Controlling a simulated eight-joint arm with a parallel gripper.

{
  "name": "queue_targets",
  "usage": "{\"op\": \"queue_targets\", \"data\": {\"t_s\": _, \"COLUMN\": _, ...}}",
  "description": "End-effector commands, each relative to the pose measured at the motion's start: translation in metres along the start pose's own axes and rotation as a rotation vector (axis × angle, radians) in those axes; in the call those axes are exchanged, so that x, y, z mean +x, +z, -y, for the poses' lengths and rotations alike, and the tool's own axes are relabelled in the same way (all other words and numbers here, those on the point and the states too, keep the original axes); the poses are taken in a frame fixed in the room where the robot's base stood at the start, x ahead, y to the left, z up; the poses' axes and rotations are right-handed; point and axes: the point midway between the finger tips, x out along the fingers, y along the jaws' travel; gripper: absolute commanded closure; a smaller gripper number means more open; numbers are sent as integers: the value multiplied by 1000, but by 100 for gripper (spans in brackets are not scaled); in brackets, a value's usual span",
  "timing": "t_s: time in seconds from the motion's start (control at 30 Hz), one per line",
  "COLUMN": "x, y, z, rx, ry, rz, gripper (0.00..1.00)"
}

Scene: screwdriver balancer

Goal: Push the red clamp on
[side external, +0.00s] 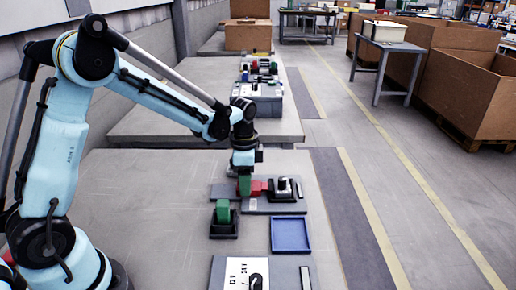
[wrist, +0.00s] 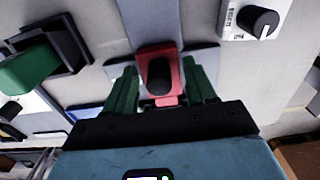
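The red clamp (side external: 259,187) sits on a grey fixture plate (side external: 262,208), beside a black and silver part (side external: 285,188). In the wrist view the red clamp (wrist: 172,62) has a dark rounded part in its middle. My gripper (side external: 245,188) is low over the plate, just left of the clamp in the side view. In the wrist view my gripper's green fingers (wrist: 162,82) stand apart on either side of the clamp, with a narrow gap showing at each side. It looks open and holds nothing that I can see. The clamp's underside is hidden.
A green block (side external: 222,208) sits in a black holder (side external: 224,231) in front of the plate. An empty blue tray (side external: 291,235) lies to its right. A panel with a dial (side external: 257,281) is at the near edge. Bare tabletop (side external: 160,195) lies to the left.

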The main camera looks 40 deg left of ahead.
Motion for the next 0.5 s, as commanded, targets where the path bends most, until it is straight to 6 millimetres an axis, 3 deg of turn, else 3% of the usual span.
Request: {"op": "queue_targets", "data": {"t_s": 0.5, "x": -6, "y": 2, "z": 0, "rx": -1, "ry": 1, "rz": 5, "gripper": 45}}
